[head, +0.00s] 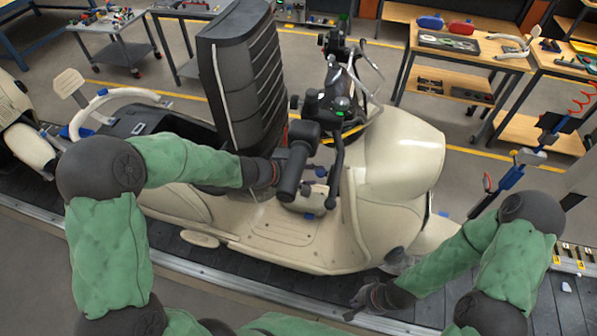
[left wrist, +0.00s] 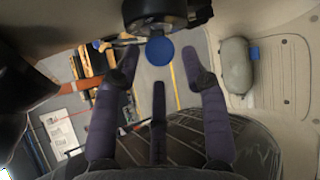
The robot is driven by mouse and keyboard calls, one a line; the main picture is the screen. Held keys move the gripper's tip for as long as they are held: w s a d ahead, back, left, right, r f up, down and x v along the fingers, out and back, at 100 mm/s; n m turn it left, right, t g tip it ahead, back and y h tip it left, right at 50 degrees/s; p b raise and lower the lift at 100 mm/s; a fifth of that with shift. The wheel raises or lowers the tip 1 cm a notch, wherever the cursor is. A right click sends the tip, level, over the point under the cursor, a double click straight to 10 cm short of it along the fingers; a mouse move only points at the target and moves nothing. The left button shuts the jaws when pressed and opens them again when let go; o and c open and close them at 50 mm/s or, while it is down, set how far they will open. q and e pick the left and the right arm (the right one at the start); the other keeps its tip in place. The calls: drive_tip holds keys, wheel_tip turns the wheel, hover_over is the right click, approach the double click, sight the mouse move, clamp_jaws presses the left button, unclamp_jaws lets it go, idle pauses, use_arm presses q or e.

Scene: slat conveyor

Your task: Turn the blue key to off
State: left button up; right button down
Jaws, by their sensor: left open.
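The blue key shows as a round blue head (left wrist: 160,51) in the left wrist view, under a dark round housing (left wrist: 155,14). It appears between the tips of my left gripper (left wrist: 160,62), whose dark fingers are spread with nothing held. Whether any finger touches it cannot be told.
The cream scooter (head: 404,150) stands on the dark slat conveyor (head: 335,290). Its tall black seat (head: 245,80) rises behind my left arm. A grey rounded part with a blue tab (left wrist: 237,68) lies right of the fingers. Workbenches (head: 470,65) stand at the back.

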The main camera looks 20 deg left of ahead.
sight(325, 173)
use_arm(q)
drive_tip(key=shift+x, duration=1.35)
clamp_jaws()
drive_tip(key=shift+c, duration=1.9)
unclamp_jaws()
drive_tip(key=c, duration=0.4)
drive_tip(key=shift+r+p, duration=0.15)
drive_tip(key=shift+p, duration=0.55)
drive_tip(key=n+g+p, duration=0.1)
drive_tip(key=p, duration=0.6)
drive_tip(key=shift+r+g+y, duration=0.1)
drive_tip(key=shift+g+y, duration=0.2)
drive_tip(key=shift+g, duration=0.1)
drive_tip(key=shift+w+p, duration=0.1)
drive_tip(key=shift+p, duration=0.8)
